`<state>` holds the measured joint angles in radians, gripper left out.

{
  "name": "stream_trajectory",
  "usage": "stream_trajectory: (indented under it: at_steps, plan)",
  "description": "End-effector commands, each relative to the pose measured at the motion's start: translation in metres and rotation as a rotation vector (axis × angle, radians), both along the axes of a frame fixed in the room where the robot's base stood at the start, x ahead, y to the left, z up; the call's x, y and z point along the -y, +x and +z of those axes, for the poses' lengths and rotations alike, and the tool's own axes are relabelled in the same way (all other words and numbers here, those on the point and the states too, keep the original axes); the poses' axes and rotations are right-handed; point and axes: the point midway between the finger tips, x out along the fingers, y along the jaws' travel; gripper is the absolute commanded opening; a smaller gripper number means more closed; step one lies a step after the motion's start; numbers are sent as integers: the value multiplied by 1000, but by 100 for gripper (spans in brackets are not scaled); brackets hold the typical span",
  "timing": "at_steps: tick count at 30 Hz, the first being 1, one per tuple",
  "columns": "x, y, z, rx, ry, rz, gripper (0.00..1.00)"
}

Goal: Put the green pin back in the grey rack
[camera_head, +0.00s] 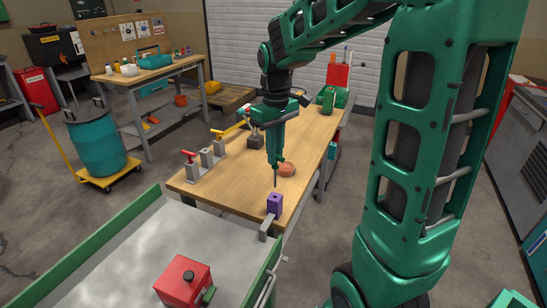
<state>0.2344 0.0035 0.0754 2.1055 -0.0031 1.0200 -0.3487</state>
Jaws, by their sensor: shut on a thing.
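My gripper (275,162) points down over the near right part of the wooden workbench. It is shut on the green pin (275,179), whose thin dark shaft hangs below the fingers. The pin's handle blends with my green fingers and is hard to make out. The shaft's tip appears just above a purple block (275,204) at the bench's near corner; I cannot tell if they touch. The grey rack (206,162) stands at the bench's left edge, with several grey posts. A red-handled piece is at its near post and a yellow one at its far post. The middle post shows no handle.
On the workbench (240,178) are a reddish-brown round object (287,169), a dark block (255,141) and a green canister (328,101). A grey-topped cart (140,245) with green rails and a red box (184,281) is in front. A teal drum (96,145) stands left.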

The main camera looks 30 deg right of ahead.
Motion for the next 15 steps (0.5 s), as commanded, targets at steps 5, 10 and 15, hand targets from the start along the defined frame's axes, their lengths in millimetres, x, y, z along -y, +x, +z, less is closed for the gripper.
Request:
stream_trajectory:
  at_steps: [5, 10, 15]
  plan:
    - [0, 1, 24, 3, 0, 0, 0]
    - [0, 1, 46, 3, 0, 0, 0]
    - [0, 0, 68, 3, 0, 0, 0]
